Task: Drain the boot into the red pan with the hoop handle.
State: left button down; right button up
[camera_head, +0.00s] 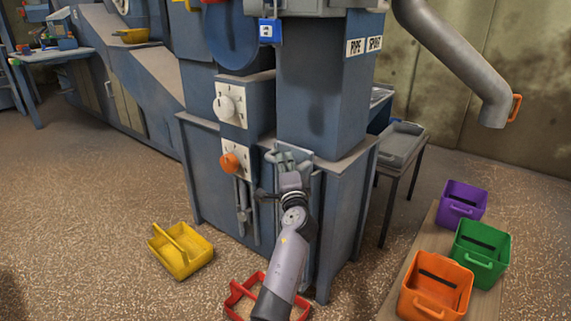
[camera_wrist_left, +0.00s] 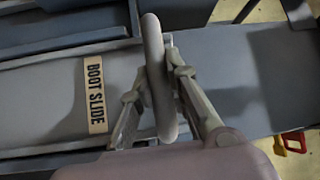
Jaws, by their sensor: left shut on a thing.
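My left gripper (camera_head: 287,160) is at the front of the blue-grey machine boot (camera_head: 333,215), with its arm rising from the bottom of the head view. In the left wrist view the gripper (camera_wrist_left: 152,85) is shut around an upright grey handle bar (camera_wrist_left: 154,60) on the slide labelled BOOT SLIDE (camera_wrist_left: 95,95). The red pan (camera_head: 236,297) is on the floor below, partly hidden by my left forearm. Its handle shape and contents cannot be told clearly. A small red part (camera_wrist_left: 292,141) shows at the right of the wrist view. My right gripper is not in view.
A yellow pan (camera_head: 168,250) with a straight bar stands on the floor at left. Purple (camera_head: 464,196), green (camera_head: 485,240) and orange (camera_head: 420,300) bins stand on a low board at right.

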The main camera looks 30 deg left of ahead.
pick_arm(q)
jog(key=shift+f, duration=0.45)
jog(key=c, duration=1.8)
grip_release()
jog(key=shift+o, duration=1.2)
jog(key=shift+r, duration=0.1)
jog(key=shift+s, duration=0.1)
jog(key=v, duration=0.7)
jog(key=shift+s+d, duration=0.15)
jog(key=shift+d, duration=0.05)
